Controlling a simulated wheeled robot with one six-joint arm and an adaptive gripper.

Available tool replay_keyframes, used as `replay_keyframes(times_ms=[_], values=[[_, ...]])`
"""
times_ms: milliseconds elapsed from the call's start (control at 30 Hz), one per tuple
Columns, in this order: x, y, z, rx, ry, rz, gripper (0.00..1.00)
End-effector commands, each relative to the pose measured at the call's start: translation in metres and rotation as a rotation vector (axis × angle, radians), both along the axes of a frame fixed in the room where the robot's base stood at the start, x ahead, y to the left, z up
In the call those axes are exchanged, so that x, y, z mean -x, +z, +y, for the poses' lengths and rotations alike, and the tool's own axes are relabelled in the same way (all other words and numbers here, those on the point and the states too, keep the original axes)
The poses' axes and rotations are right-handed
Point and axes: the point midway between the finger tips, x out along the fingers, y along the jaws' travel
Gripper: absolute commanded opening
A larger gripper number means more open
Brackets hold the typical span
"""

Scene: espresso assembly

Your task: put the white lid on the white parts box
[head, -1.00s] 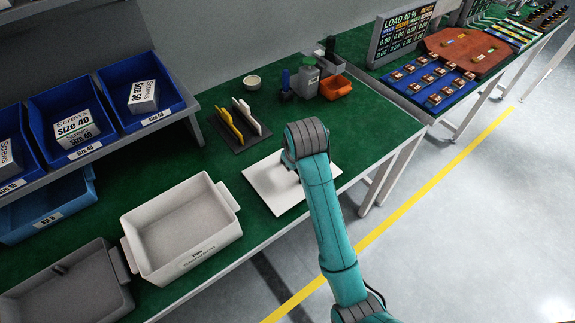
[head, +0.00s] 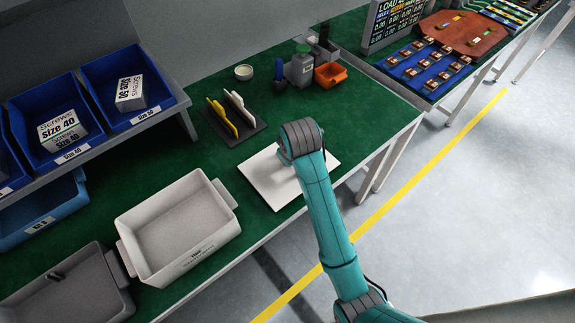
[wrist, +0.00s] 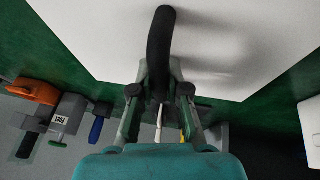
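The white lid (head: 262,182) lies flat over the green bench near its front edge, in the middle of the head view. In the wrist view the lid (wrist: 240,45) fills the top, with a black arched handle (wrist: 160,45) standing on it. My gripper (wrist: 160,78) has its fingers close against both sides of the handle and looks shut on it. In the head view my arm hides the gripper and handle. The open white parts box (head: 181,227) stands left of the lid, apart from it, and looks empty.
A dark grey bin (head: 72,290) stands left of the box. Behind the lid is a black holder (head: 236,136) with yellow and white pieces. A rack of blue screw bins (head: 130,95) overhangs the back left.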

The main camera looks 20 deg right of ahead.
Motion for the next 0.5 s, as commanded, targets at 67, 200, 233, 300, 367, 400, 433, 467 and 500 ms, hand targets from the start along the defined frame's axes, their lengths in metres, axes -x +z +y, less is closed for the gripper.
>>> replay_keyframes(times_ms=[67,200,233,300,367,400,433,467,500], values=[[-0.0001,0.0000,0.0000,0.000,0.000,0.000,0.00],[-0.0003,0.0009,0.0001,0.000,0.000,-0.001,0.00],[-0.0004,0.0013,0.0001,0.000,0.000,-0.001,0.00],[-0.0005,0.0024,0.0000,0.000,0.000,-0.002,0.00],[-0.0006,0.0038,0.0000,0.000,0.000,-0.002,0.00],[-0.0006,0.0049,0.0001,0.000,0.000,-0.002,0.00],[-0.0006,0.0057,0.0000,0.000,0.000,-0.002,0.00],[-0.0006,0.0064,0.0000,0.000,0.000,-0.002,0.00],[-0.0006,0.0074,0.0000,0.000,0.000,-0.002,0.00]])
